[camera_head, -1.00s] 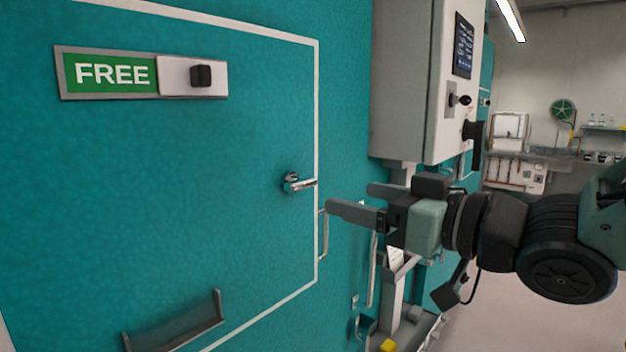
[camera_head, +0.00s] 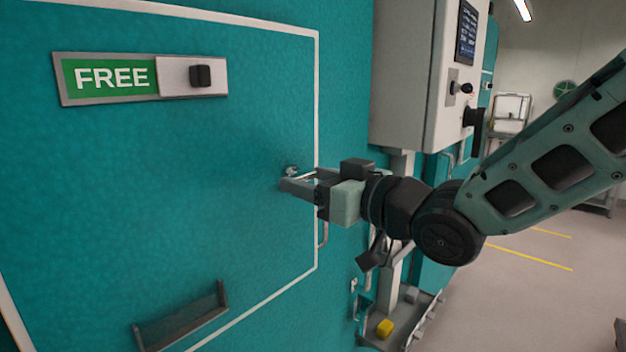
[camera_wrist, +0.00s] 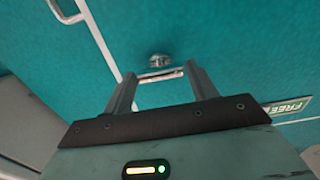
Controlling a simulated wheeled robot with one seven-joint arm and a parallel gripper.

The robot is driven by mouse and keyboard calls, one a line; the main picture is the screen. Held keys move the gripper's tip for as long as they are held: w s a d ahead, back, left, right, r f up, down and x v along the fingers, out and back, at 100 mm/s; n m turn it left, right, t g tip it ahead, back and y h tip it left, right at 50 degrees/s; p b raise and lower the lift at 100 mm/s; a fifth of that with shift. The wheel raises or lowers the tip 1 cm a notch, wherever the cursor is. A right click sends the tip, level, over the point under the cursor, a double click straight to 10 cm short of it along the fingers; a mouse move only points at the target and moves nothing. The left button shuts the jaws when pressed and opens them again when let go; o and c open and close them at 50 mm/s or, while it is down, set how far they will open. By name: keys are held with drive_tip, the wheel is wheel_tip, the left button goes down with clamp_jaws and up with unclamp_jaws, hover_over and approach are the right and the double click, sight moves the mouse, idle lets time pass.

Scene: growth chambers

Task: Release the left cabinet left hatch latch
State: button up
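The hatch latch is a small chrome handle on a teal hatch panel, near the white outline's right edge. In the head view only its mount (camera_head: 291,170) shows clearly; my gripper (camera_head: 300,178) covers most of the lever. In the wrist view the round mount (camera_wrist: 159,60) and the lever (camera_wrist: 160,75) show ahead. My gripper's two fingers (camera_wrist: 160,72) are apart, one on each side of the lever, with gaps visible. I cannot tell whether either finger touches it. The hatch (camera_head: 150,200) looks shut.
A green FREE sign (camera_head: 110,77) with a black slider knob (camera_head: 201,76) is above left. A handle (camera_head: 183,318) sits low on the hatch. A grey control box (camera_head: 410,75) projects at the right. A grab handle (camera_head: 323,234) is just below my gripper.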

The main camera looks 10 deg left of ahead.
drive_tip(key=c, duration=0.4)
drive_tip(key=shift+f+b, duration=0.1)
drive_tip(key=shift+b, duration=0.3)
drive_tip(key=n+b, duration=1.3)
drive_tip(key=b, duration=0.4)
drive_tip(key=shift+f+n, duration=0.1)
drive_tip(key=shift+n, duration=0.2)
drive_tip(key=shift+n+b, duration=1.55)
drive_tip(key=shift+n, duration=0.65)
